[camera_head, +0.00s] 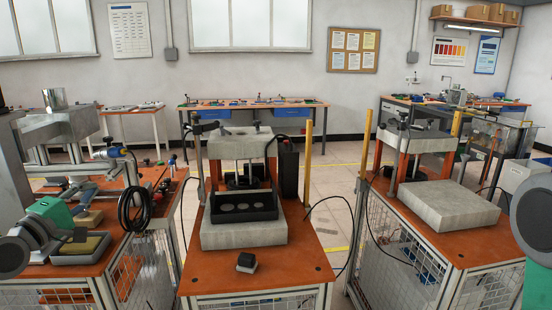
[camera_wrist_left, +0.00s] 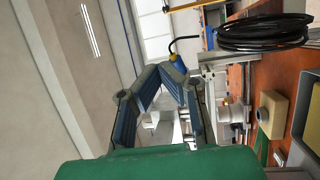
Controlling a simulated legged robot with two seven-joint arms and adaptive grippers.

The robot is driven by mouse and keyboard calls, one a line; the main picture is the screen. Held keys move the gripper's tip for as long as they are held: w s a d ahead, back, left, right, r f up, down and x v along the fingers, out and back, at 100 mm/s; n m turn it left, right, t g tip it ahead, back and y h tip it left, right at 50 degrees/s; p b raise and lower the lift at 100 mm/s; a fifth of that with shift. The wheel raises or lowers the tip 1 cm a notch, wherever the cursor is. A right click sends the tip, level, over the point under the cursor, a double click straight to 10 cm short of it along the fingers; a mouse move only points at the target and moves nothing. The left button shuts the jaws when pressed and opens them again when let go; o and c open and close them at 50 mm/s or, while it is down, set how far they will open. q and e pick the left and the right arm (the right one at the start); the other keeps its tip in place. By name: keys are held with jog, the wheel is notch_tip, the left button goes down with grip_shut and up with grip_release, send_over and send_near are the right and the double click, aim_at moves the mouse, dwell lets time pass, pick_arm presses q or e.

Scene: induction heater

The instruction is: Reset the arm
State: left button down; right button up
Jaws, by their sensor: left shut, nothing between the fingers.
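My left gripper (camera_head: 78,188) is low at the left of the head view, over the left workbench (camera_head: 110,262). Its green housing and grey-blue fingers show there, small and partly merged with the clutter behind. In the left wrist view the fingers of my left gripper (camera_wrist_left: 172,74) come together beyond the green housing, shut and empty. A coil of black cable (camera_head: 135,208) hangs beside it to the right, and the coil also fills the upper right of the left wrist view (camera_wrist_left: 262,32). My right gripper is out of view; only part of my right arm shows at the right edge.
A small beige block (camera_head: 89,218) lies close to my left gripper. The middle cart (camera_head: 200,285) bears a press with a black tray (camera_head: 245,208) and a small dark block (camera_head: 246,262). The right cart (camera_head: 455,248) carries another press with a grey slab (camera_head: 448,204). Floor gaps separate the carts.

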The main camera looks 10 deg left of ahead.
pick_arm(q)
jog(key=s+d+f+m+g+b, duration=0.1)
jog(key=s+d+f+m+g, duration=0.2)
jog(key=d+f, duration=0.45)
jog(key=s+d+f+m+g+h, duration=0.1)
jog(key=s+d+f+m+g, duration=0.2)
jog(key=f, duration=0.7)
jog(key=s+d+f+m+g+b, duration=0.1)
jog(key=s+d+f+m+g, duration=0.1)
jog(key=d+f+m+g, duration=0.35)
jog(key=s+d+f+m+g, duration=0.3)
jog(key=s+f, duration=0.5)
jog(key=s, duration=0.4)
jog(key=s+d+f+m+g+y, duration=0.1)
jog(key=s+d+f+m+g, duration=0.2)
jog(key=s+f, duration=0.6)
jog(key=s+d+g, duration=0.1)
jog(key=s+d, duration=0.1)
jog(key=s, duration=0.2)
jog(key=shift+s+d+y+b, duration=0.25)
jog(key=shift+y+b, duration=0.05)
jog(key=shift+b, duration=0.1)
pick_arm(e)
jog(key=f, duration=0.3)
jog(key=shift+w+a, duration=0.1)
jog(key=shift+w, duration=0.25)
pick_arm(q)
jog(key=shift+w+g, duration=0.15)
jog(key=shift+g, duration=0.1)
